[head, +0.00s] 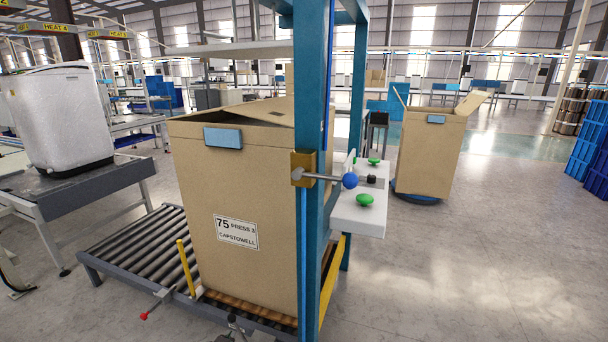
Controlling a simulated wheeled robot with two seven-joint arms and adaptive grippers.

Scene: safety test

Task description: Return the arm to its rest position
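Neither of my grippers shows in the head view, and I cannot make out either arm. In front of me stands a blue press frame (312,230). A metal lever with a blue ball knob (350,181) sticks out to the right from a brass-coloured bracket (303,168) on its near post. Behind the knob is a white control box (352,213) with green buttons (365,200) and a black button (371,179). A tall cardboard box (240,190), labelled "75 PRESS 3 CAPSTOWELL", stands upright inside the frame with its top flaps partly open.
A roller conveyor (145,255) runs left of the box, with a yellow post (186,268) and a red-tipped rod (144,316). A white tub (62,118) sits on a grey table (90,185). Another open box (430,150) stands behind right. The right floor is clear; blue crates (590,150) edge it.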

